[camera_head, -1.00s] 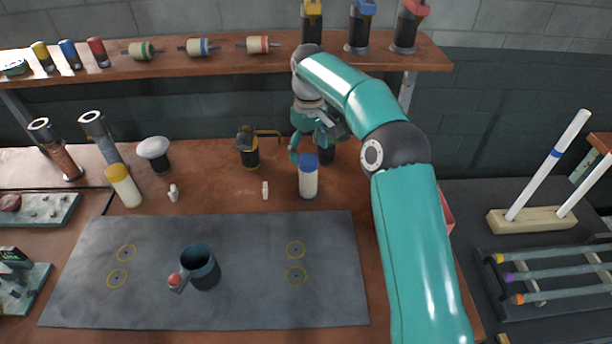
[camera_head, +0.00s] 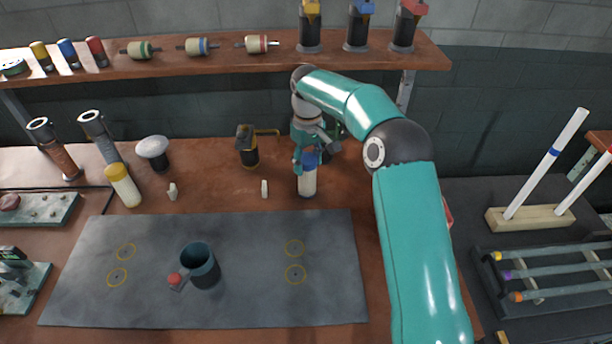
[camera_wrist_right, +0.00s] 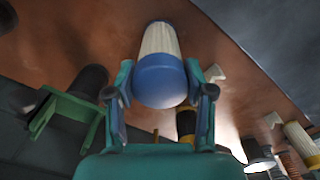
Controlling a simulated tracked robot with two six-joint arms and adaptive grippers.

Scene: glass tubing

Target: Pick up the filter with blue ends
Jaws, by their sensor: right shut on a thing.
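The filter with a blue end (camera_head: 307,184) stands upright on the brown workbench, just behind the grey mat. My left gripper is not in view.
A similar filter with a yellow end (camera_head: 124,186) stands at the left. A small white piece (camera_head: 264,188) and a dark yellow-topped device (camera_head: 248,150) are left of the held filter. A dark mug (camera_head: 201,267) stands on the grey mat (camera_head: 330,250).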

